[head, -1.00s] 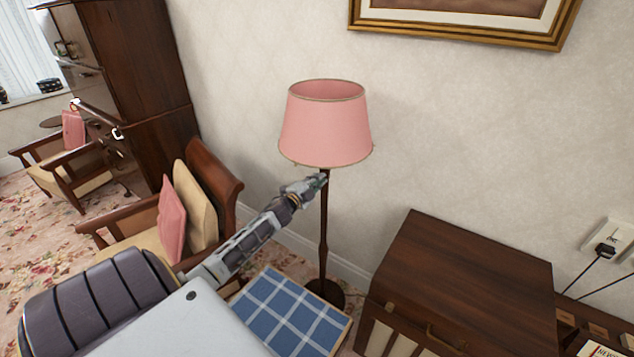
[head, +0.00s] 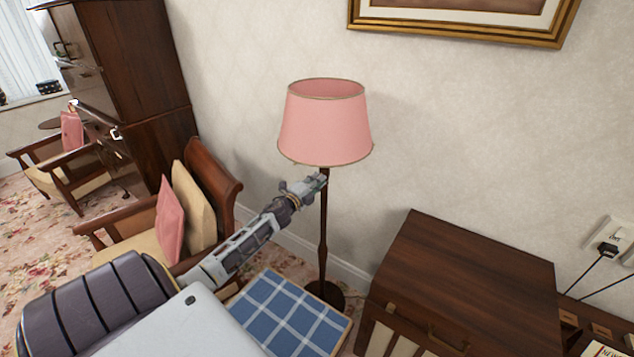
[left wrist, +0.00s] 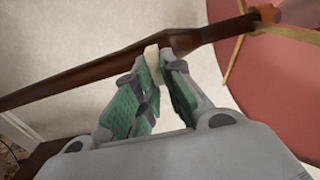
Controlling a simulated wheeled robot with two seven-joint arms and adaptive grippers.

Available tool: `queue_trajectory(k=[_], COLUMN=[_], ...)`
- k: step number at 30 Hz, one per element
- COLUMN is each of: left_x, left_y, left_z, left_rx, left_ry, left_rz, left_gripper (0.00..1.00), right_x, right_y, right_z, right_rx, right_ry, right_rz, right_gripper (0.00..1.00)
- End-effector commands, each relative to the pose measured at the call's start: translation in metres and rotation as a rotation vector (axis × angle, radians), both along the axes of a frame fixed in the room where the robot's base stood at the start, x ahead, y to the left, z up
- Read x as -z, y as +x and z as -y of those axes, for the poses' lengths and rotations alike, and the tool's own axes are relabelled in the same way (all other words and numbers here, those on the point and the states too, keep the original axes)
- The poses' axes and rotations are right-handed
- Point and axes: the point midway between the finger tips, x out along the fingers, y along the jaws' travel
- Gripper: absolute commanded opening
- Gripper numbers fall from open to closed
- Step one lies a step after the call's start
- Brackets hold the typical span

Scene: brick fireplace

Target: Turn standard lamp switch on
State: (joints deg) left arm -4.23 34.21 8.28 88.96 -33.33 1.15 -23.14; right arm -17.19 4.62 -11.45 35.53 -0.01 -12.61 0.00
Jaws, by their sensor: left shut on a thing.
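The standard lamp has a pink shade (head: 325,128) and a dark wooden pole (head: 323,225). It stands upright against the wall, and the shade shows no glow. My left gripper (head: 319,181) is at the pole just below the shade. In the left wrist view, the fingertips of my left gripper (left wrist: 155,70) are at the pole (left wrist: 110,75), shut on a small pale piece (left wrist: 152,57) that looks like the lamp switch. The fingers partly hide this piece. The pink shade also shows at the right of that view (left wrist: 265,75). My right gripper is not in view.
A blue checked surface (head: 288,312) lies below my left arm. An armchair with cushions (head: 190,215) stands left of the lamp. A dark wooden cabinet (head: 465,275) is at the right. A wall socket (head: 610,240) with cables is at the far right.

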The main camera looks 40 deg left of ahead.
Motion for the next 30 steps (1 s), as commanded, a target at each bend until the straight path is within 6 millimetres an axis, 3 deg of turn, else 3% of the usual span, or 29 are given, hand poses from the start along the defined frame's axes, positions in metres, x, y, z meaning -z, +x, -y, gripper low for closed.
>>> queue_trajectory(k=[2, 3, 7, 20, 30], left_x=[0.002, 0.002, 0.001, 0.001, 0.001], left_y=[0.000, 0.000, 0.000, -0.001, -0.016], left_z=[0.001, 0.001, 0.001, 0.000, 0.003], left_rx=[0.002, 0.002, 0.001, 0.000, 0.001], left_ry=[0.001, 0.001, 0.001, -0.001, -0.002], left_rz=[-0.002, -0.002, -0.002, -0.001, -0.001], left_gripper=[0.00, 0.16, 0.32, 0.32, 0.32], right_x=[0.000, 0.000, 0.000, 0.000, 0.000], right_y=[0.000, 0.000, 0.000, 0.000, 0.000], right_z=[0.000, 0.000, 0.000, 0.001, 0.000], right_rx=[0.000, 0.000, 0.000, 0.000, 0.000], right_ry=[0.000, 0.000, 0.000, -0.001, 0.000], right_rz=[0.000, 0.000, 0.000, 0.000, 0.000], right_gripper=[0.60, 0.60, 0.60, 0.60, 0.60])
